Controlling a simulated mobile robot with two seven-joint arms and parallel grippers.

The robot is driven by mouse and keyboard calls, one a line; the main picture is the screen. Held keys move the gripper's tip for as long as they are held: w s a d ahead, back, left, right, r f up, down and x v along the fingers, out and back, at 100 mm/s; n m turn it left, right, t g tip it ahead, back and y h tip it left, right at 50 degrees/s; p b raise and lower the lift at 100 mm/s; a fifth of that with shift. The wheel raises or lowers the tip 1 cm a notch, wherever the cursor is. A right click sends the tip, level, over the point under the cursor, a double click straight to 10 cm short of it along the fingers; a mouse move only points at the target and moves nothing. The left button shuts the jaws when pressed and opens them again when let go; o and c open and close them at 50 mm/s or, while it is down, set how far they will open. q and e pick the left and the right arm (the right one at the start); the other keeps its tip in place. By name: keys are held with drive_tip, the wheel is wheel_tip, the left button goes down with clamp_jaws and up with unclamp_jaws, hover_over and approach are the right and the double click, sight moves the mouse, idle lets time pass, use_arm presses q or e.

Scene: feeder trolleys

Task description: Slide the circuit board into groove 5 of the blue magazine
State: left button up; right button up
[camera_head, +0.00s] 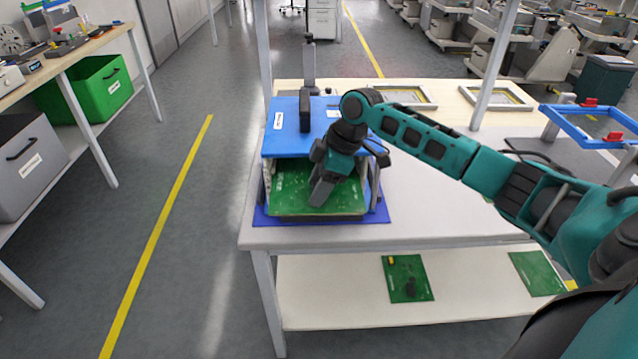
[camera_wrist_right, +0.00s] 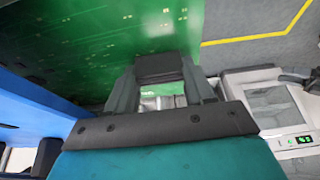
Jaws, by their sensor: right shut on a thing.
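The blue magazine (camera_head: 283,142) stands on the table with its open side facing me. A green circuit board (camera_head: 290,193) lies flat at this opening, its far part under the blue top. My right gripper (camera_head: 321,192) is shut on the board near its front edge. In the right wrist view the board (camera_wrist_right: 95,35) fills the upper left, and the fingers (camera_wrist_right: 160,72) are at it. A blue part of the magazine (camera_wrist_right: 35,100) shows at the left there. The gripper hides part of the board and opening. I cannot tell which groove the board is at. My left gripper is not in view.
The magazine rests on a blue mat (camera_head: 375,214) near the table's front left corner. Green boards (camera_head: 407,278) lie on the lower shelf. Frames (camera_head: 403,97) lie at the back, and a blue frame (camera_head: 575,128) stands at the right. A side bench (camera_head: 60,60) stands across the aisle.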

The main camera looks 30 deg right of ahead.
drive_tip(key=o, duration=1.3)
drive_tip(key=shift+r, duration=0.1)
drive_tip(key=shift+o, duration=1.1)
drive_tip(key=shift+d+r, duration=0.1)
drive_tip(key=shift+r, duration=0.05)
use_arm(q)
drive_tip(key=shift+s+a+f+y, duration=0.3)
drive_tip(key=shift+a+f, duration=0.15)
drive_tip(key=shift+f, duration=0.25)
use_arm(e)
drive_tip(key=v, duration=1.2)
drive_tip(key=shift+r, duration=0.3)
drive_tip(key=shift+s, duration=0.2)
